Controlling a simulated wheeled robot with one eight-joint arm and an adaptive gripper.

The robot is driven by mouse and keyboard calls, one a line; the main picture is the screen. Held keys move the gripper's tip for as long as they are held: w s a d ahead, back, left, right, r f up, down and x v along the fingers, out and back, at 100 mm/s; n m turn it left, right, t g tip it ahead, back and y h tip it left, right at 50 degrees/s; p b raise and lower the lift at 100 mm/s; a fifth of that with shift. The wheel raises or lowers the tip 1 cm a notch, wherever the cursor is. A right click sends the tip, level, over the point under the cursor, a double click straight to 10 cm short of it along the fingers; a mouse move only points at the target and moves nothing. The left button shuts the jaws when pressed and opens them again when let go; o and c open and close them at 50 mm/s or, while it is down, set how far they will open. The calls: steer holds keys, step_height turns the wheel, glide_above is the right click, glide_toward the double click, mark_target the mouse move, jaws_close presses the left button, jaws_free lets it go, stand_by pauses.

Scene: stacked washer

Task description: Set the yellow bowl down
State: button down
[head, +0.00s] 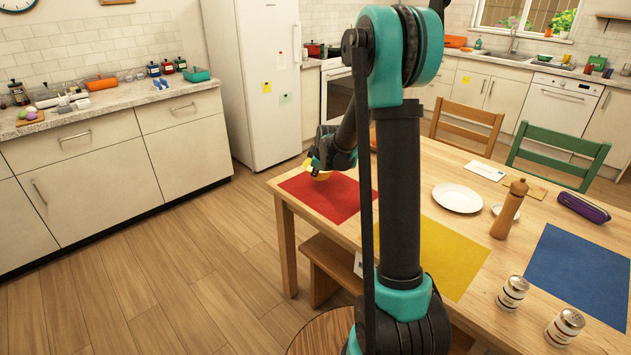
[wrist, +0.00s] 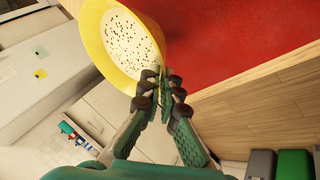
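The yellow bowl (wrist: 91,28) has a pale, dark-speckled inside and fills the upper left of the wrist view. In the head view a small part of the bowl (head: 319,175) shows under my gripper (head: 318,165), at the far left of the table. My gripper (wrist: 161,90) is shut on the bowl's rim, with the fingertips close together there. The bowl is over or beside the red mat (head: 335,197); I cannot tell whether it touches the mat. My arm and gripper hide much of the bowl in the head view.
The wooden table (head: 420,143) also holds a yellow mat (head: 452,258), a blue mat (head: 580,275), a white plate (head: 457,198), a wooden pepper mill (head: 509,210), a purple case (head: 584,207) and two shakers. A bench (head: 328,262) and chairs stand around it.

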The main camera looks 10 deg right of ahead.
steer(key=shift+f, duration=1.85)
steer(key=shift+f, duration=0.1)
steer(key=c, duration=1.7)
jaws_free()
steer(key=v, duration=1.2)
steer(key=s+d+f+m+g, duration=0.1)
steer(key=s+m, duration=0.3)
steer(key=s, duration=0.6)
steer(key=s+d+f+m, duration=0.2)
steer(key=s+f+m, duration=0.2)
steer(key=s, duration=0.7)
steer(key=s+d+f+m+g+h, duration=0.1)
steer(key=s+f+m, duration=0.2)
steer(key=s, duration=0.8)
steer(key=shift+d+f+m+g, duration=0.15)
steer(key=shift+m+g, duration=0.15)
steer(key=shift+m, duration=0.6)
